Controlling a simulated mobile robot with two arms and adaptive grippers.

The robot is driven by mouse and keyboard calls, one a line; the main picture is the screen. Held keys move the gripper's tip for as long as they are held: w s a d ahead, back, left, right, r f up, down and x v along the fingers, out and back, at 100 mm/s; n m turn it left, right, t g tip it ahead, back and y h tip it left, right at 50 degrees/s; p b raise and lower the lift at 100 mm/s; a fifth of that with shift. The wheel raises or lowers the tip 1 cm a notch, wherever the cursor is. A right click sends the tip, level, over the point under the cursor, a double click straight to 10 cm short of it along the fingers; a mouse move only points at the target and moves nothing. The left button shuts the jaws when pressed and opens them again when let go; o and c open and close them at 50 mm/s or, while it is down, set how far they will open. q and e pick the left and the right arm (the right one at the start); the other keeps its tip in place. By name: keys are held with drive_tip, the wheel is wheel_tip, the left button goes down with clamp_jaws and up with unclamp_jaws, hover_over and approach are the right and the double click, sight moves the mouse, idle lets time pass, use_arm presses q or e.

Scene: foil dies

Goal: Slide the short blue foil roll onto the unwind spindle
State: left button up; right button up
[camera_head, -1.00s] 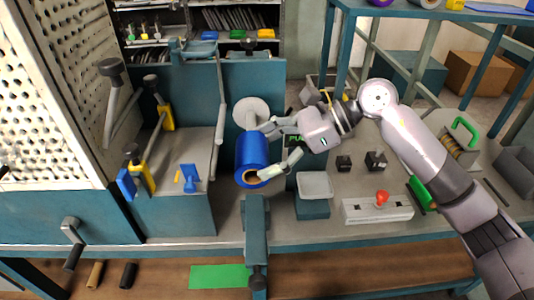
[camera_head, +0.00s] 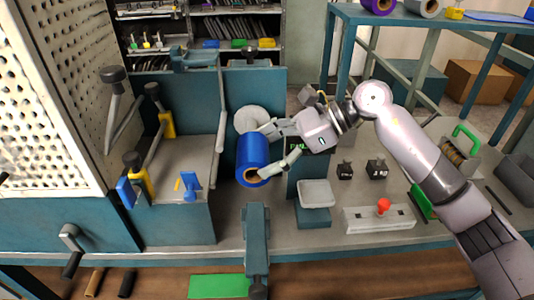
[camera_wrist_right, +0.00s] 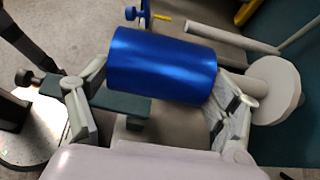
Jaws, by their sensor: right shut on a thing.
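The short blue foil roll (camera_head: 253,157) hangs in front of a pale round disc (camera_head: 249,117) in the head view, its brown-cored open end toward me. My right gripper (camera_head: 279,150) is shut on the roll, one finger near each end. In the wrist view the roll (camera_wrist_right: 162,66) lies between the fingers. There the spindle shaft (camera_wrist_right: 244,83) runs from its disc (camera_wrist_right: 276,92) toward the roll's right end. A finger hides part of that end, so I cannot tell whether the shaft is inside the core. My left gripper is not in view.
A teal post (camera_head: 256,235) stands just in front of the roll. A grey tray (camera_head: 317,193) and a box with a red knob (camera_head: 383,207) sit to the right. A perforated panel (camera_head: 45,90) and a teal bench with yellow and blue clamps are left.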

drive_tip(key=w, duration=0.6)
drive_tip(key=shift+w+b, duration=0.35)
drive_tip(key=shift+b, duration=0.05)
idle(1.7)
drive_tip(key=o, duration=1.4)
drive_tip(key=shift+r, duration=0.1)
drive_tip(key=shift+c, duration=0.2)
drive_tip(key=v, duration=0.7)
drive_tip(key=shift+d+r, duration=0.2)
drive_tip(key=shift+d, duration=0.15)
drive_tip(key=shift+s+r, duration=0.1)
drive_tip(key=shift+r, duration=0.05)
